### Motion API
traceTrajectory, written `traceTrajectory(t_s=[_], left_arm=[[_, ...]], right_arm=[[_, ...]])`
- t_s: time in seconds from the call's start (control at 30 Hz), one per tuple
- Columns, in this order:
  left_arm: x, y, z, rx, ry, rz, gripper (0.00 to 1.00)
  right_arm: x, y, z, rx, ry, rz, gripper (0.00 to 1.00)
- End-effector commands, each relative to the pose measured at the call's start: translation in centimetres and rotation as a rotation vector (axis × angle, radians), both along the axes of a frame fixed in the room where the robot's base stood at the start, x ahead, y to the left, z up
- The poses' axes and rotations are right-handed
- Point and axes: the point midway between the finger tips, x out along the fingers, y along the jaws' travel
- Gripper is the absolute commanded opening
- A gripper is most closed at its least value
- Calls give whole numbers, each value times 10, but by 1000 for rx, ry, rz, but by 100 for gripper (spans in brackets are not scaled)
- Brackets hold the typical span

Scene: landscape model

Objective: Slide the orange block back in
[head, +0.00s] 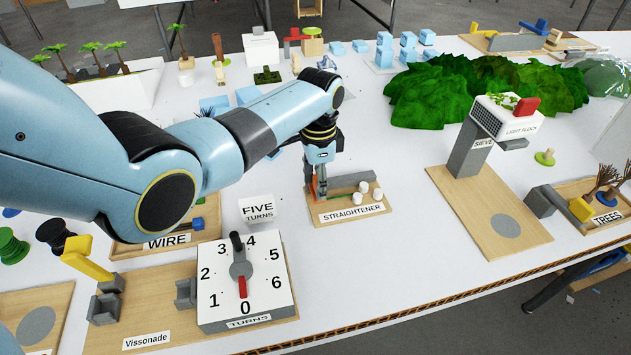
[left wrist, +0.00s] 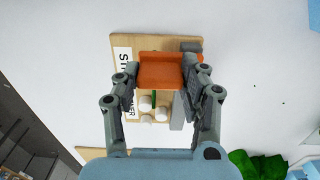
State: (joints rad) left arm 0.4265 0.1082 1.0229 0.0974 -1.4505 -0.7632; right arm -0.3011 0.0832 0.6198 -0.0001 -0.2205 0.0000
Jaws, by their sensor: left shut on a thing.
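The orange block (left wrist: 161,72) sits between the fingertips of my left gripper (left wrist: 163,82), which is shut on it. In the head view my left gripper (head: 320,192) points down at the left end of the wooden board labelled STRAIGHTENER (head: 326,219), and hides most of the block. The board also shows in the left wrist view (left wrist: 117,44). A grey bar (head: 348,180) runs along the board, with several white pegs (head: 363,187) beside it. A thin green piece shows near the block in the left wrist view. My right gripper is not in view.
A FIVE TURNS sign (head: 257,209) and a TURNS dial box (head: 243,282) stand left of and nearer than the board. Green bushes (head: 430,95) are behind. Bare white table lies between board and sieve.

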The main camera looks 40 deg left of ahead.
Motion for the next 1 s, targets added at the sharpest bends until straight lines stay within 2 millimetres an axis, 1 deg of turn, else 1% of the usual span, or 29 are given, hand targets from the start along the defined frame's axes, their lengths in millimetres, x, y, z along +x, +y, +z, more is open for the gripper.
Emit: traceTrajectory(t_s=[0.1, 0.2, 0.3, 0.63, 0.67, 0.8, 0.83, 1.0], left_arm=[[21, -18, -2, -5, -5, 0, 0], [35, -30, -3, -6, -4, 0, 0], [44, -37, -2, -4, -5, 0, 0], [46, -40, 1, -6, -7, -1, 0], [46, -40, 1, -5, -7, -1, 46], [46, -40, 1, -4, -6, 0, 64], [46, -40, 1, -4, -6, 0, 66], [45, -39, 0, -3, -4, 0, 66]], right_arm=[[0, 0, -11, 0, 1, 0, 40], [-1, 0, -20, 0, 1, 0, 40], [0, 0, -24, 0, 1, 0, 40], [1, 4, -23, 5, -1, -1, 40], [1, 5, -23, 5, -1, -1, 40], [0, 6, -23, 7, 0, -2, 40], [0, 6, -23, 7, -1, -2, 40], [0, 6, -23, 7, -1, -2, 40]])
